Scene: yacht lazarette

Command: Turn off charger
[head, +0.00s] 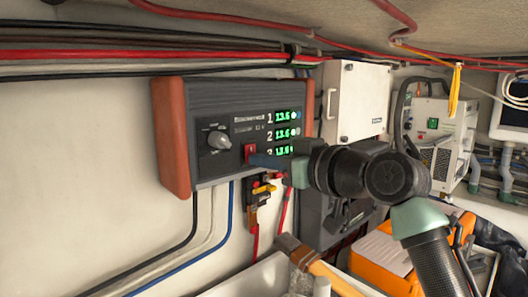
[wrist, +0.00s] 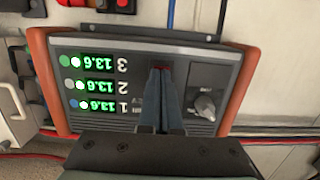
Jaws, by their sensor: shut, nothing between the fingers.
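The charger (head: 215,95) is a dark grey box with orange-red end caps on the pale wall; it shows upside down in the wrist view (wrist: 215,60). Its green displays (head: 284,132) are lit and read 13.6. A grey rotary knob (head: 219,140) sits on its left part, also seen in the wrist view (wrist: 205,107). A red switch (head: 250,149) is right of the knob. My gripper (head: 257,160) is shut and empty, with its fingertips at the red switch. In the wrist view the fingers (wrist: 160,72) cover most of the switch; I cannot tell whether they touch it.
Red and black cables (head: 130,55) run above the charger. Below it hang leads and red and yellow connectors (head: 263,189). A white cabinet (head: 358,100) stands to the right. An orange case (head: 385,258) lies lower right. The wall left of the charger is clear.

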